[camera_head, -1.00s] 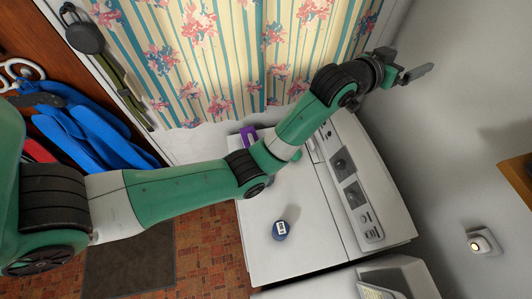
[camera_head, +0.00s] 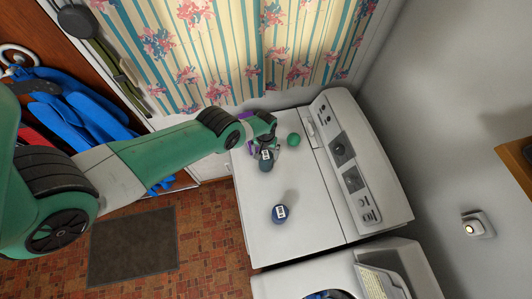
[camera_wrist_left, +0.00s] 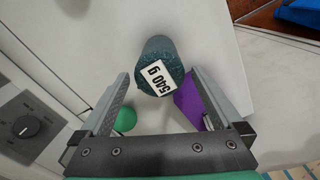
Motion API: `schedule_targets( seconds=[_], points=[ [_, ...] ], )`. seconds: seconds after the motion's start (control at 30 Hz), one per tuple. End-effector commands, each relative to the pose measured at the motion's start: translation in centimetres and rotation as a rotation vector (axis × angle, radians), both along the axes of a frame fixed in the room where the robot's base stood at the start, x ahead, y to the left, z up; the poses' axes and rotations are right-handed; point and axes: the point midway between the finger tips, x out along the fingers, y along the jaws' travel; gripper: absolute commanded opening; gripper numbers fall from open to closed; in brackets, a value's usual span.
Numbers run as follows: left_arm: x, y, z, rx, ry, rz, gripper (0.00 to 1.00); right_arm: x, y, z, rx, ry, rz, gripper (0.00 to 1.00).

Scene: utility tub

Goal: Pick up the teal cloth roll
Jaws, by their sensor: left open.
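The teal cloth roll (camera_head: 266,161) stands on the white appliance top, near its curtain-side edge. In the left wrist view the teal roll (camera_wrist_left: 157,52) has a white label reading "540 g" on its end. My left gripper (camera_head: 270,137) is at the roll, and its arm comes in from the left. In the wrist view the left gripper (camera_wrist_left: 159,72) is open, with its two fingers apart and the roll's labelled end showing between and beyond the tips. I cannot tell whether a finger touches the roll. My right gripper is not in view.
A green ball (camera_head: 293,139) sits close to the right of the gripper. A purple object (camera_head: 249,132) is partly hidden by my left arm. The control panel (camera_head: 345,150) rises at the right; the appliance top (camera_head: 315,195) has free room.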

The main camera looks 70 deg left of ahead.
Motion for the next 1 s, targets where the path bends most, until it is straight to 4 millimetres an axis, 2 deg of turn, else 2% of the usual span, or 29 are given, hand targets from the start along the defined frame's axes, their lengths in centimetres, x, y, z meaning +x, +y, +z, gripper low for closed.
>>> schedule_targets(
  seconds=[0.17,0.4,0.5,0.77,0.83,1.0],
  points=[
    [0.0,0.0,-0.8,0.000,0.000,-0.002,1.00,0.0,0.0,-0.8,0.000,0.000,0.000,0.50],
    [0.1,0.0,-5.1,0.001,-0.002,-0.002,1.00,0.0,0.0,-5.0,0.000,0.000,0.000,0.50],
    [0.1,0.0,-6.4,0.001,-0.002,-0.002,1.00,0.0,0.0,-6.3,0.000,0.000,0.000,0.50],
    [0.1,0.0,-6.3,0.001,-0.002,-0.003,1.00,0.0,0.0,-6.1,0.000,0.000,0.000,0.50],
    [0.1,0.0,-6.3,0.001,-0.002,-0.003,0.93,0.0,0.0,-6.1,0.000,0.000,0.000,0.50],
    [0.1,0.0,-6.3,0.001,-0.002,-0.003,0.62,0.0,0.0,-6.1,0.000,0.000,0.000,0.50]
  ],
)
